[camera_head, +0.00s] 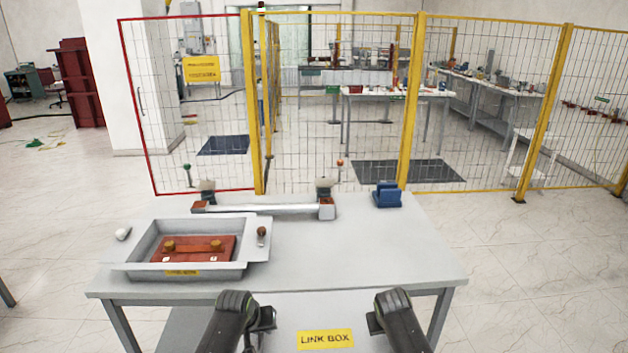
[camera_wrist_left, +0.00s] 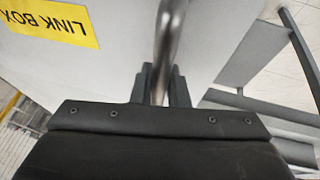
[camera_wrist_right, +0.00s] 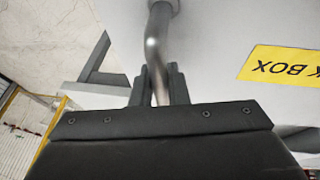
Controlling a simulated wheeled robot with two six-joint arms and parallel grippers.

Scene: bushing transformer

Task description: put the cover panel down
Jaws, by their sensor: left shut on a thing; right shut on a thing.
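The cover panel (camera_head: 312,308) is a pale grey plate with a yellow LINK BOX label (camera_head: 326,339). It shows low in the head view, in front of the table's near edge. My left gripper (camera_head: 266,319) is at its left side and my right gripper (camera_head: 374,320) at its right side. In the left wrist view, the left fingers (camera_wrist_left: 160,84) are shut around a metal bar handle (camera_wrist_left: 170,35). In the right wrist view, the right fingers (camera_wrist_right: 159,84) are shut around a bent metal handle (camera_wrist_right: 157,42) on the panel. The panel's lower part is cut off in the head view.
A grey table (camera_head: 345,245) stands ahead, its right half mostly clear. On it are an open grey box (camera_head: 150,231) with a red-brown block (camera_head: 194,249), a bar assembly (camera_head: 265,209) at the back and a blue block (camera_head: 387,195). Wire fencing (camera_head: 335,110) stands behind.

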